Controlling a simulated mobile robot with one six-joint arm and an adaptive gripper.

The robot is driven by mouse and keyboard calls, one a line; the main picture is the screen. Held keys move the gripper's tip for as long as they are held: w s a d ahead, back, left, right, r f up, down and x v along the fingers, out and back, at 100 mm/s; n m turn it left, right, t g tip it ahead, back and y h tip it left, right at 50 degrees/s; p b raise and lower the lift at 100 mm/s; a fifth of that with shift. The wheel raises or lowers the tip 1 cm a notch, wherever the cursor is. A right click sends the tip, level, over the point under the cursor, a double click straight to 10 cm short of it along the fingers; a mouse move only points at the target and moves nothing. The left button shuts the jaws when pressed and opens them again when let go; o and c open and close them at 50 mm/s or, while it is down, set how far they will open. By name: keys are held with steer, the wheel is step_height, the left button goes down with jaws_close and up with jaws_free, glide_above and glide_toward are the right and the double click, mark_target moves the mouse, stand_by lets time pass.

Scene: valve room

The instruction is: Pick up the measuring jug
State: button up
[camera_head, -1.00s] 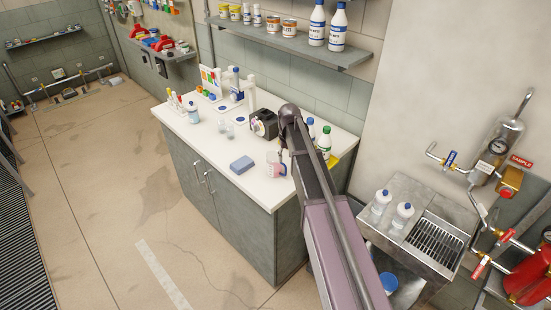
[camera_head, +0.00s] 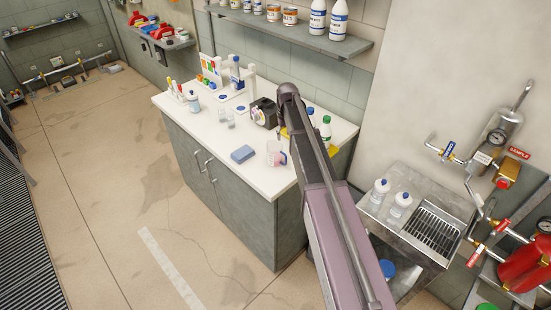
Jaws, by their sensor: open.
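The clear measuring jug (camera_head: 273,153) stands near the front right part of the white counter (camera_head: 223,150). My arm comes in from the lower right and bends down above the counter, right of the jug. My gripper (camera_head: 282,158) shows only as a small pinkish part at the jug's right side, and it is open. My arm hides most of the gripper. I cannot tell whether a finger touches the jug or whether the jug is between the fingers.
A blue sponge-like block (camera_head: 242,154) lies left of the jug. A black device (camera_head: 263,113) stands behind it, and a green-capped bottle (camera_head: 326,132) stands right of my arm. Two small clear beakers (camera_head: 226,119) are farther left. A steel sink stand (camera_head: 390,220) is at the right.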

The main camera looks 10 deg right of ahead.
mark_target(286, 160)
steer(key=shift+f+b, duration=3.55)
steer(key=shift+f, duration=0.3)
steer(key=shift+f, duration=0.1)
steer(key=f+b, duration=0.3)
steer(key=shift+s+d+f+b, duration=0.2)
steer(key=shift+s+d+b, duration=0.1)
steer(key=shift+s, duration=0.1)
steer(key=shift+a+f+b, duration=0.1)
steer(key=shift+f+b, duration=0.7)
steer(key=shift+b, duration=0.05)
jaws_close()
